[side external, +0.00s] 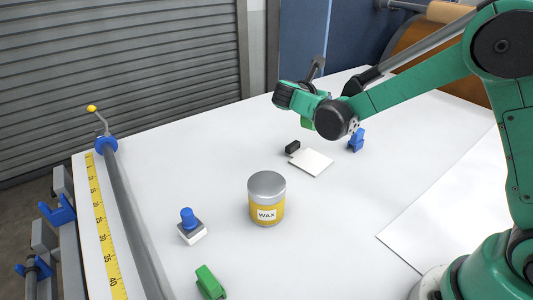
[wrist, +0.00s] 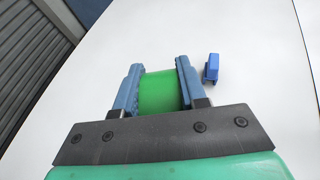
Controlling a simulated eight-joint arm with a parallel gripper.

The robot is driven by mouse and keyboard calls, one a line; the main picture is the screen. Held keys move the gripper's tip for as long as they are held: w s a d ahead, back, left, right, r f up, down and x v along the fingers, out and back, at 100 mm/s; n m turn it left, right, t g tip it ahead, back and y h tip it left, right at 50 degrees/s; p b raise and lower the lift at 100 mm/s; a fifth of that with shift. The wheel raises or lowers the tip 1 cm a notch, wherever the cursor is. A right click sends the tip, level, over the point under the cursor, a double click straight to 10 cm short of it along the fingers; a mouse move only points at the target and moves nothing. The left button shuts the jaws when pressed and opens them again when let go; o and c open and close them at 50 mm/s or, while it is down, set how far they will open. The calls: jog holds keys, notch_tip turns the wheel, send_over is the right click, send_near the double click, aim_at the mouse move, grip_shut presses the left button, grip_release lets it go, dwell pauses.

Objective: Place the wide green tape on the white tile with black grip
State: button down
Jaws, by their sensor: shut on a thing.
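The wide green tape (wrist: 159,94) is between the two blue fingers of my gripper (wrist: 160,70) in the wrist view. My gripper is shut on it. In the side view a bit of green (side external: 306,123) shows under my wrist, probably the tape; the fingers are mostly hidden there. The white tile (side external: 311,163) lies flat on the table, with its black grip (side external: 292,147) at its far left corner. My gripper is above the table, over or behind the tile in the side view; the exact height cannot be told.
A wax tin (side external: 266,198) stands in front of the tile. A blue object (side external: 356,139) is right of the tile and shows in the wrist view (wrist: 211,68). A blue-knobbed white block (side external: 190,227) and a green item (side external: 210,283) are nearer. A roller (side external: 133,220) lines the left edge.

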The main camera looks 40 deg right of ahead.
notch_tip(320, 180, down, 9)
jog(key=shift+r, duration=0.15)
dwell(0.4)
jog(key=shift+c, duration=2.4)
grip_release()
jog(key=v, duration=1.2)
jog(key=s+r+m+t+y, duration=0.1)
jog(key=s+r+m+y, duration=0.1)
jog(key=s+m+y, duration=0.4)
jog(key=s+r+m+t+y, duration=0.1)
jog(key=s+m+y, duration=0.5)
jog(key=m, duration=1)
jog(key=shift+d+r+y, duration=0.15)
jog(key=shift+r+y, duration=0.15)
jog(key=shift+r, duration=0.3)
